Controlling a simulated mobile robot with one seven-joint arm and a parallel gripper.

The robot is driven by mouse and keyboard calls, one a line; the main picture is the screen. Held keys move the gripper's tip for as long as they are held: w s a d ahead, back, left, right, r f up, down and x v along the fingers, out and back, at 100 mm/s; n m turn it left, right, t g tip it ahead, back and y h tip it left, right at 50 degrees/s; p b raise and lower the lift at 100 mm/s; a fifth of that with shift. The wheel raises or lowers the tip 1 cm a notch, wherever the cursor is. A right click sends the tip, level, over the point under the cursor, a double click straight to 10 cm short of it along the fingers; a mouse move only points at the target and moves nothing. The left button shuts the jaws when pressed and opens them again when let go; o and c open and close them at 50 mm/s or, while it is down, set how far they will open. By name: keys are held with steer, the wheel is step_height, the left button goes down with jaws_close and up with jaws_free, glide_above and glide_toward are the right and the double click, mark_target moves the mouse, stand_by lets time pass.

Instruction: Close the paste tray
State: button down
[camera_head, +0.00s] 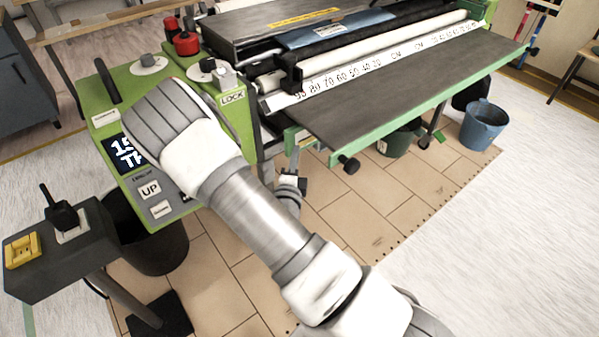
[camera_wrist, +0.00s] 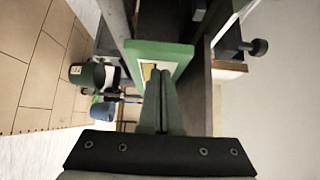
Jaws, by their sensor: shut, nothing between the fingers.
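The pasting machine has a wide dark board (camera_head: 400,98) with a green front edge, sticking out toward the front right. I cannot tell for certain which part is the paste tray. A green end plate (camera_head: 303,136) with a pale and yellow marking sits at the board's left end. It shows close up in the wrist view (camera_wrist: 178,55). My gripper (camera_wrist: 160,72) is shut and empty, with its fingertips in front of this plate. I cannot tell whether they touch it. In the head view my arm hides much of the machine's left front, and the fingers are hard to make out.
A green control panel (camera_head: 112,118) with a display and UP button stands left. A switch box (camera_head: 70,255) on a post is at the lower left, near a black bin (camera_head: 150,240). A blue bucket (camera_head: 483,126) stands right.

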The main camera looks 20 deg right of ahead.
steer(key=shift+w+a, duration=0.25)
steer(key=shift+w, duration=0.45)
steer(key=shift+w+a+r, duration=0.1)
steer(key=shift+w+a, duration=0.1)
steer(key=shift+w, duration=0.15)
steer(key=w+a+p, duration=0.2)
steer(key=w, duration=0.4)
steer(key=shift+w+a+p, duration=0.25)
steer(key=shift+a+p, duration=0.05)
steer(key=shift+a, duration=0.1)
steer(key=shift+r, duration=0.1)
steer(key=shift+s, duration=0.1)
